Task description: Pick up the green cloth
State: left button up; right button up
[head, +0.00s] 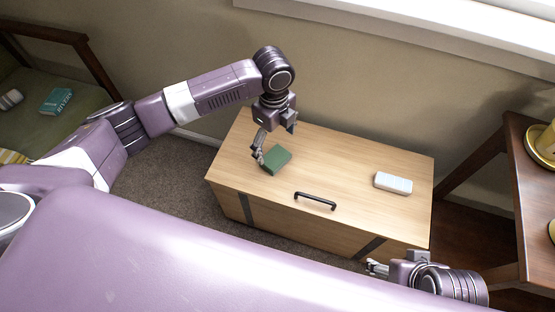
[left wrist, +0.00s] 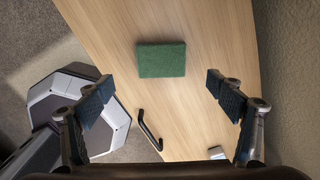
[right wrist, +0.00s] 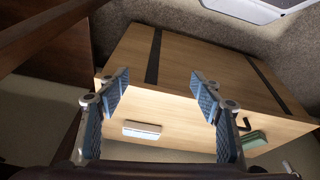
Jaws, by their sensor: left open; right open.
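The green cloth (head: 276,160) is a small, flat, folded-looking block lying on the wooden chest's top, towards its left end. In the left wrist view the cloth (left wrist: 161,60) lies ahead of the fingers, between their lines and apart from both. My left gripper (head: 272,142) is open and above the chest beside the cloth; it also shows in the left wrist view (left wrist: 165,105). My right gripper (right wrist: 160,100) is open and empty, near the chest's front right corner in the head view (head: 376,266). The cloth (right wrist: 253,139) also shows at the right in the right wrist view.
The wooden chest (head: 348,166) has a dark handle (head: 315,200) near its front edge. A white block-like object (head: 393,183) lies on its right part. A wall stands behind. A wooden table (head: 500,165) stands right, and a seat with a teal book (head: 57,101) stands left.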

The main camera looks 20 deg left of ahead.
aim_at(275, 157)
pick_arm(q)
jog(key=shift+w+a, duration=0.15)
jog(key=shift+a, duration=0.15)
jog(key=shift+f, duration=0.4)
jog(key=f+b, duration=0.1)
jog(key=f, duration=0.1)
jog(key=f+b, duration=0.1)
jog(key=f, duration=0.1)
jog(key=shift+d+f, duration=0.2)
jog(key=shift+f, duration=0.15)
jog(key=shift+f+b, duration=0.4)
jog(key=shift+f, duration=0.55)
jog(key=c, duration=1.1)
jog(key=shift+o, duration=0.2)
pick_arm(e)
jog(key=w+t, duration=0.1)
jog(key=w, duration=0.1)
jog(key=w+a, duration=0.1)
jog(key=w+t, duration=0.1)
jog(key=w, duration=0.1)
jog(key=shift+w+a+f+t+y, duration=0.15)
jog(key=shift+w+a+t+y, duration=0.15)
jog(key=shift+w, duration=0.05)
